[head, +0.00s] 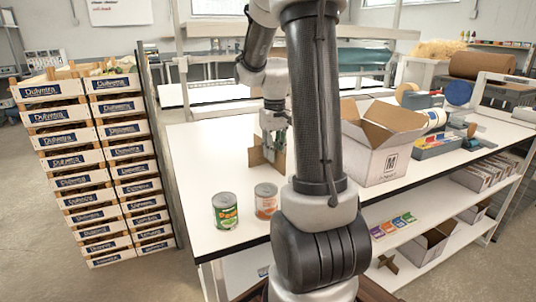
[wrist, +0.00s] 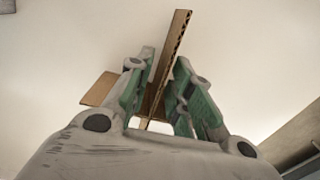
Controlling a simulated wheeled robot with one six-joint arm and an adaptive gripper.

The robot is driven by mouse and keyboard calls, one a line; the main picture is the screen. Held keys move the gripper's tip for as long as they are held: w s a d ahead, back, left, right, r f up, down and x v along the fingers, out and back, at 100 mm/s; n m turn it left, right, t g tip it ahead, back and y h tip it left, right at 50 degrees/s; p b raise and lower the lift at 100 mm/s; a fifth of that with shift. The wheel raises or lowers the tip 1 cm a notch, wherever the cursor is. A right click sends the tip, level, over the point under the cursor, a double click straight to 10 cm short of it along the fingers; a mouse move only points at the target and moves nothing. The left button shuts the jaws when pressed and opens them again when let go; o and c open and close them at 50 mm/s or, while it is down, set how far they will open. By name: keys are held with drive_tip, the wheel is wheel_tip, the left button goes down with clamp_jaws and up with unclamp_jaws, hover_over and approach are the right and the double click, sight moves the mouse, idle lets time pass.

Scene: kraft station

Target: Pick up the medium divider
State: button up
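The medium divider is a brown cardboard cross of interlocked panels (head: 256,157), upright at the white table's surface left of the open carton. In the wrist view one panel (wrist: 171,50) runs up between my fingers, and another panel (wrist: 98,91) sticks out to the left behind the left finger. My gripper (head: 272,122) points down over the divider, partly hidden by my arm. In the wrist view its green-padded fingers (wrist: 165,62) stand apart on either side of the upright panel. A narrow gap shows on the left side; contact on the right is unclear.
The open carton (head: 377,150) stands to the right. Stacked crates (head: 68,161) are at left. Another small divider (head: 388,263) lies on the lower shelf.

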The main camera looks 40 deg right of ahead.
clamp_jaws()
